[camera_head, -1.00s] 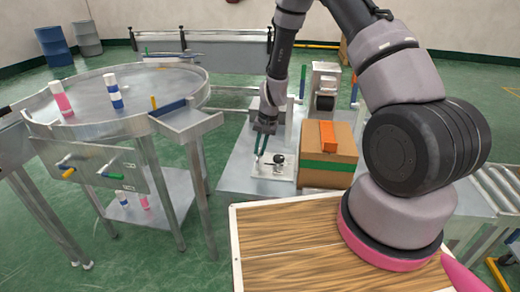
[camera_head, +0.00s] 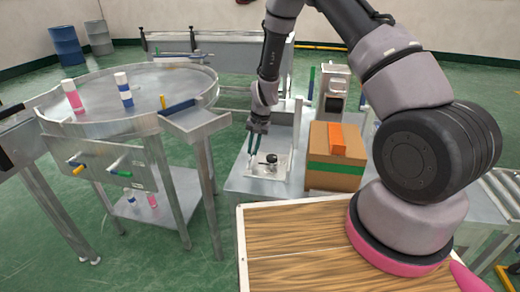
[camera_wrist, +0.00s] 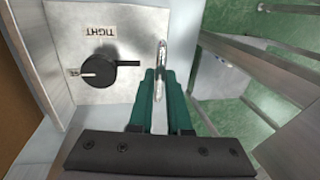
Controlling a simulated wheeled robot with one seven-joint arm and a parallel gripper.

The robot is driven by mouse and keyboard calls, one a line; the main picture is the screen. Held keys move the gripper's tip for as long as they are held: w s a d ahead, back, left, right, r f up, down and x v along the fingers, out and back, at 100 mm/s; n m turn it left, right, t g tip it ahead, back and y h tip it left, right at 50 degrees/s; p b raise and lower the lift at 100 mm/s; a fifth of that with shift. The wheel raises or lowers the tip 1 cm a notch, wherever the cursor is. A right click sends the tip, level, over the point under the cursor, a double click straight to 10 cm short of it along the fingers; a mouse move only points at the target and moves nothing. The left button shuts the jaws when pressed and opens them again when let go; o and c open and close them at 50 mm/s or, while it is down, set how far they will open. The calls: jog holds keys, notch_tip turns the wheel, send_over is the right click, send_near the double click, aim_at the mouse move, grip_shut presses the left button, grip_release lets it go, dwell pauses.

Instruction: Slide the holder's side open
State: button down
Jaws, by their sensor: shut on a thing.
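The holder (camera_head: 262,174) is a light metal plate with a black round knob (camera_head: 271,158), low on the metal bench. In the wrist view the holder's flat face (camera_wrist: 140,22) carries a label reading TIGHT above the black knob (camera_wrist: 105,70). My gripper (camera_head: 249,150) reaches down to the holder's left part in the head view. In the wrist view my gripper (camera_wrist: 160,76) has its green fingers shut on a thin upright metal piece, the holder's side (camera_wrist: 161,55), right of the knob.
A round metal table (camera_head: 150,80) with bottles stands left. Bench legs and green floor lie beyond the holder's side in the wrist view.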

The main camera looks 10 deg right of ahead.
jog(key=shift+a, duration=0.2)
jog(key=c, duration=0.9)
grip_release()
jog(key=shift+w+a, duration=0.1)
jog(key=shift+o, duration=0.2)
notch_tip(320, 180, up, 11)
jog(key=d, duration=0.2)
jog(key=shift+s+f, duration=0.2)
jog(key=shift+s, duration=0.15)
